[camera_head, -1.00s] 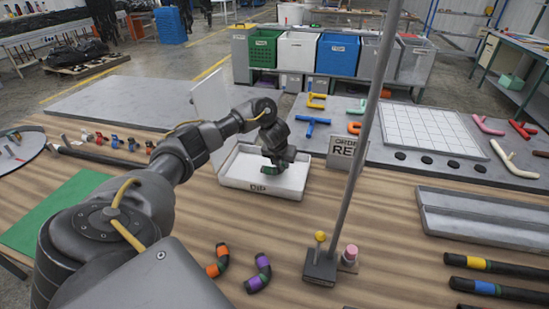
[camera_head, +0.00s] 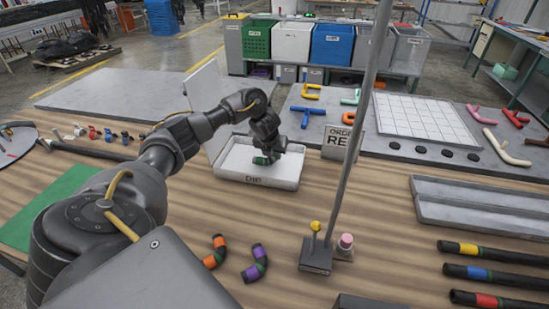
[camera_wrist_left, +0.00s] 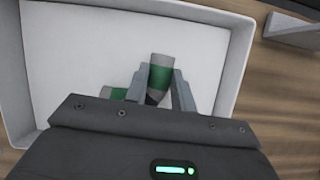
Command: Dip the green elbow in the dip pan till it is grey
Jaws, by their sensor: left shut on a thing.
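The dip pan (camera_head: 258,182) is a white, shallow tray marked DIP, standing on the wooden table. My left gripper (camera_head: 265,155) reaches down into it, shut on the green elbow (camera_head: 261,160). In the left wrist view the elbow (camera_wrist_left: 161,76) sits between the two fingers (camera_wrist_left: 158,92), inside the walls of the pan (camera_wrist_left: 240,50). It has a green band and a grey-looking end; another green part shows left of the fingers. Whether the elbow touches the pan floor I cannot tell.
A thin grey post (camera_head: 352,170) rises from a dark base right of the pan. An order sign (camera_head: 343,144) stands behind it. An orange-banded elbow (camera_head: 215,252) and a purple-banded elbow (camera_head: 256,264) lie in front. Between pan and those elbows the table is clear.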

